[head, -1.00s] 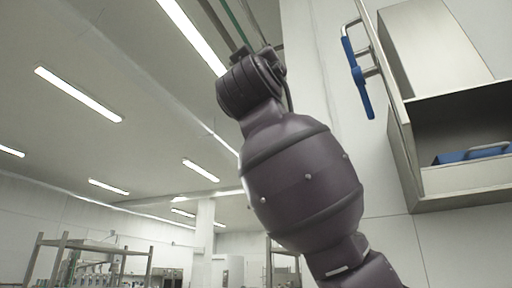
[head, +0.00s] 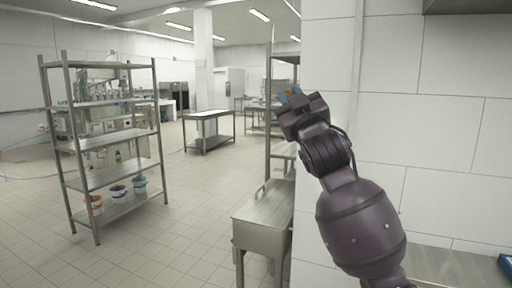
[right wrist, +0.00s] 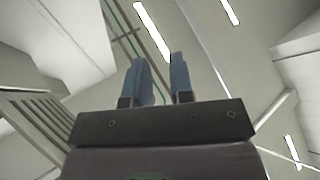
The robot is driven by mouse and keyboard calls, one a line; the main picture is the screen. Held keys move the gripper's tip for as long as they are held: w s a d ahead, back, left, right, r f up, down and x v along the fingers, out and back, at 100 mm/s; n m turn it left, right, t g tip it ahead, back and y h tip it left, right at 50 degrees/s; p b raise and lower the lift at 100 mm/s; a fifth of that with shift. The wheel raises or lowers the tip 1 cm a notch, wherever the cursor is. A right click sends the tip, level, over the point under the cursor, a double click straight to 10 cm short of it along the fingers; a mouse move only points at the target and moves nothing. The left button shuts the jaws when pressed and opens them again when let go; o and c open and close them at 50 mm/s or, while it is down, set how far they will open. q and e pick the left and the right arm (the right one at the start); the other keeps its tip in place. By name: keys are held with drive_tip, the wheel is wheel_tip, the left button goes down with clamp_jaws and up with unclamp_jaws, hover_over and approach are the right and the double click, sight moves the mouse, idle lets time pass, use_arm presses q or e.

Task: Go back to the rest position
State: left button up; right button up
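My right arm is raised on the right side of the head view, with the dark right gripper (head: 290,97) at its top end, in front of the tall metal rack and the tiled wall. In the right wrist view the two blue fingers of the right gripper (right wrist: 162,80) stand apart with nothing between them. They point up towards the ceiling lights. My left gripper is not in view.
A metal shelf rack (head: 110,176) with buckets stands at the left. A steel counter (head: 264,213) stands beside the white tiled wall (head: 440,140). A steel table (head: 208,115) stands further back. The tiled floor (head: 185,220) between is clear.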

drive_tip(key=s+d+f+m+g+h, duration=0.1)
drive_tip(key=s+d+f+m+g, duration=0.2)
drive_tip(key=f, duration=1)
drive_tip(key=s+d+f+m+h, duration=0.1)
drive_tip(key=s+d+f+h, duration=0.3)
drive_tip(key=f, duration=1)
drive_tip(key=s+d+f+m+g+y, duration=0.1)
drive_tip(key=s+d+f+m+g, duration=0.3)
drive_tip(key=f, duration=0.9)
drive_tip(key=s+d+f+g+h, duration=0.2)
drive_tip(key=s+d+f, duration=0.2)
drive_tip(key=s+f, duration=0.8)
drive_tip(key=s+d+f+g+h, duration=0.1)
drive_tip(key=s+d+f, duration=0.4)
drive_tip(key=s+f, duration=0.7)
drive_tip(key=shift+s+f+g+h, duration=0.2)
drive_tip(key=shift+f+g+h, duration=0.25)
drive_tip(key=shift+g, duration=0.35)
drive_tip(key=shift+d, duration=0.1)
